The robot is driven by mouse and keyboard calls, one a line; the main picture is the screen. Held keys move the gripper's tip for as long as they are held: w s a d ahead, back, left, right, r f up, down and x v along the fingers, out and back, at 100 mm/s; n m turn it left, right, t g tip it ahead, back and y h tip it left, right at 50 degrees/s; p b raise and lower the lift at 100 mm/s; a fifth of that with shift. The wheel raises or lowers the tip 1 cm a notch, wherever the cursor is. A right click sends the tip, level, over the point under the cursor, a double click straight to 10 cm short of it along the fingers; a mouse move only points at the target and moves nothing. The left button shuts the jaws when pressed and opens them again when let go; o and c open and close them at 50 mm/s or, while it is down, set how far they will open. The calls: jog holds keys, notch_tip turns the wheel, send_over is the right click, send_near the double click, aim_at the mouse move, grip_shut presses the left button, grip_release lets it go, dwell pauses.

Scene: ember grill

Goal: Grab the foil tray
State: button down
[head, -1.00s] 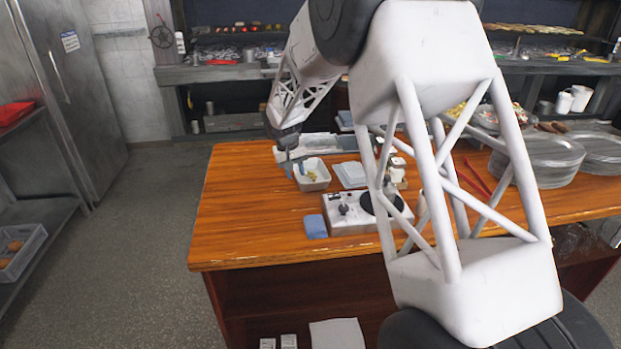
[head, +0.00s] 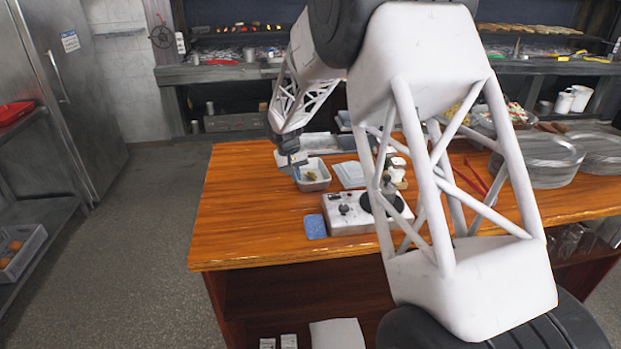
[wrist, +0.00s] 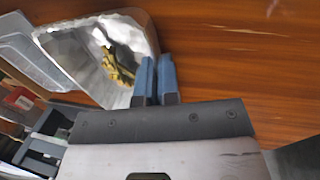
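The foil tray (head: 314,185) is a small pale, shiny container with yellow-brown food in it, on the left part of the wooden counter. In the wrist view the foil tray (wrist: 82,68) fills the upper left, and the food lies against its inner side. My gripper (head: 297,172) is at the tray's left side. In the wrist view my gripper (wrist: 156,62) has its two blue fingers almost together, with the tray's side wall running in between them. The fingers look shut on that wall. The left finger hides part of the tray.
A white burner unit (head: 350,226) with a black plate stands in front of the tray. A blue sponge (head: 315,226) lies left of the burner. A clear container (head: 350,174) is close on the tray's right. The counter's left side is clear.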

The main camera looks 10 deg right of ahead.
jog(key=shift+r, duration=0.1)
dwell(0.3)
notch_tip(320, 180, up, 10)
dwell(0.6)
jog(key=shift+w, duration=0.1)
dwell(0.5)
